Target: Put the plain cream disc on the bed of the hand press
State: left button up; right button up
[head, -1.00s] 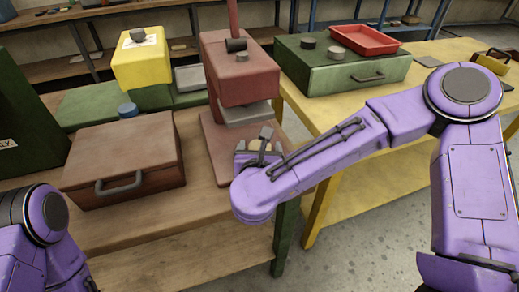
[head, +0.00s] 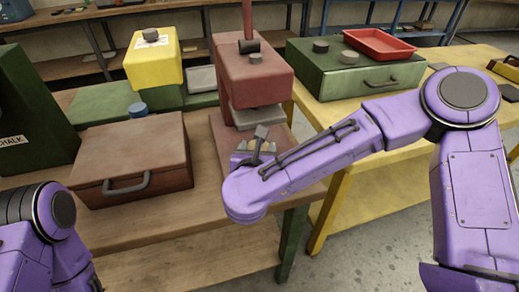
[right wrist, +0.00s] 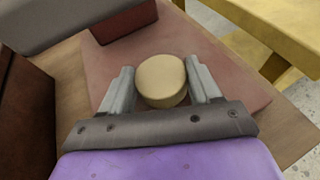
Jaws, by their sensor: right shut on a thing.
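The plain cream disc (right wrist: 161,80) is between the two grey fingers of my right gripper (right wrist: 160,70), which is shut on it. In the right wrist view the disc is over the flat reddish bed (right wrist: 228,78) of the hand press; I cannot tell whether it touches. In the head view the red hand press (head: 254,78) stands on the wooden table, its grey plate raised above the bed. My right gripper (head: 260,140) is at the front of the press there; my arm hides most of the bed and disc. My left gripper is out of view.
A brown case (head: 140,155) with a handle stands left of the press. Behind it are a green base with a yellow block (head: 153,62) and a blue knob (head: 138,110).

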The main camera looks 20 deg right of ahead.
jog(key=o, duration=1.1)
jog(key=shift+o, duration=0.2)
jog(key=shift+s, duration=0.1)
jog(key=v, duration=1)
jog(key=shift+s+a, duration=0.1)
jog(key=shift+s, duration=0.05)
